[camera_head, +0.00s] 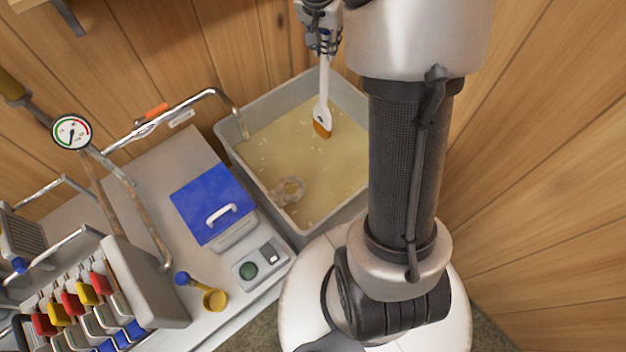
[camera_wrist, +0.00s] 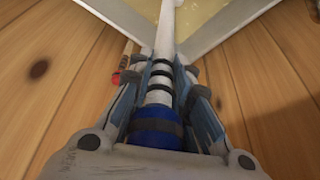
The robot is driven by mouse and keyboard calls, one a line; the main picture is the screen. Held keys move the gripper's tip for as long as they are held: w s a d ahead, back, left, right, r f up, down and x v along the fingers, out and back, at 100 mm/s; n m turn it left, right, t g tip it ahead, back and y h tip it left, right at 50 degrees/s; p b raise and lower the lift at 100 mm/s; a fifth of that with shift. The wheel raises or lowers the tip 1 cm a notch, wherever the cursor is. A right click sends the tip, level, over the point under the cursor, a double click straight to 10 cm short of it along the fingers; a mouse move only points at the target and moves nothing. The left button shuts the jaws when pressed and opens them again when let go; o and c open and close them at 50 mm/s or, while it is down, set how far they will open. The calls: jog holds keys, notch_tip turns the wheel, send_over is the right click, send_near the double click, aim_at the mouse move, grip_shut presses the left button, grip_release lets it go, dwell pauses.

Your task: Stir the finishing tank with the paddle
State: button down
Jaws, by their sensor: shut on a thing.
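The finishing tank (camera_head: 240,165) is a grey rectangular bin filled with pale yellow liquid (camera_head: 300,150). The paddle (camera_head: 324,90) has a white shaft with an amber-coloured end. My gripper (camera_head: 322,42) is at the top of the head view, above the tank's far end, shut on the paddle's upper part. The paddle points down, with its amber tip over or at the liquid; I cannot tell how deep it is. In the wrist view, the paddle's handle (camera_wrist: 158,125), with blue and black bands, lies between my gripper's fingers (camera_wrist: 165,80), and its white shaft runs toward the tank (camera_wrist: 215,25).
A pale ring-shaped thing (camera_head: 288,190) is in the liquid at the near left. A bent pipe (camera_head: 215,92) reaches the tank. Wooden walls (camera_head: 545,150) close in behind and right.

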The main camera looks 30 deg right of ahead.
dwell(0.4)
notch_tip(320, 180, up, 9)
jog(key=p, duration=0.6)
jog(key=shift+f, duration=0.25)
dwell(0.3)
